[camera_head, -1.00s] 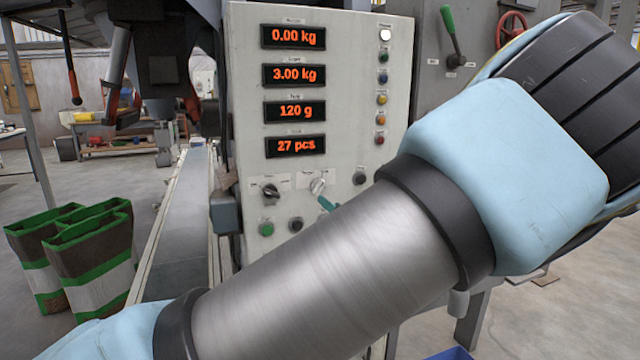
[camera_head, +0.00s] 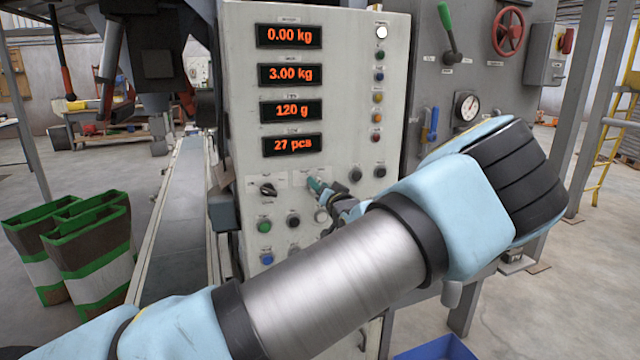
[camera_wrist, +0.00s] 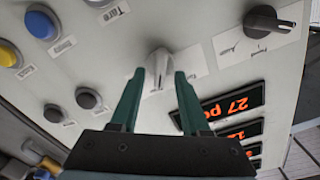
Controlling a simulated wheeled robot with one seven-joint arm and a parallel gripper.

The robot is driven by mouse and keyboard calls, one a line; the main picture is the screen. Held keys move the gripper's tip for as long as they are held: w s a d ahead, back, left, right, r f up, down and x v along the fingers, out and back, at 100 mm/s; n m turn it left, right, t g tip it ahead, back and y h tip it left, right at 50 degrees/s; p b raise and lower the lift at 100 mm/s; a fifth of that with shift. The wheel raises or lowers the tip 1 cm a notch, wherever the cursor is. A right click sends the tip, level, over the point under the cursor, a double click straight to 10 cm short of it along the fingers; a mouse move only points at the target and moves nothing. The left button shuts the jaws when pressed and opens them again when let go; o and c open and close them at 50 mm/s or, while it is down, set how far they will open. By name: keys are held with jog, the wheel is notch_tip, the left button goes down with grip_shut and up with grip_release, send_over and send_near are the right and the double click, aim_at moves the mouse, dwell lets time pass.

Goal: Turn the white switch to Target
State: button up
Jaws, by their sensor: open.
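The white switch (camera_wrist: 159,70) is a pale rotary knob on the control panel. In the wrist view it stands between the two green fingers of my gripper (camera_wrist: 158,85), which are open on either side of it, with a small gap showing. Labels beside the knob are too blurred to read. In the head view my gripper (camera_head: 315,186) is at the panel below the displays and hides the white switch. A black rotary switch (camera_head: 268,189) sits to its left in the head view, and it also shows at the upper right of the wrist view (camera_wrist: 268,22).
The panel (camera_head: 232,100) carries red digit displays (camera_head: 291,110), indicator lamps (camera_head: 379,77) and several push buttons (camera_head: 264,226) close around the switch. A conveyor (camera_head: 175,230) and green-and-white bags (camera_head: 90,255) stand at left. A lever (camera_head: 449,32) and gauge (camera_head: 466,106) are at right.

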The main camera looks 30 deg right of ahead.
jog(key=shift+c, duration=0.3)
grip_shut()
dwell(0.3)
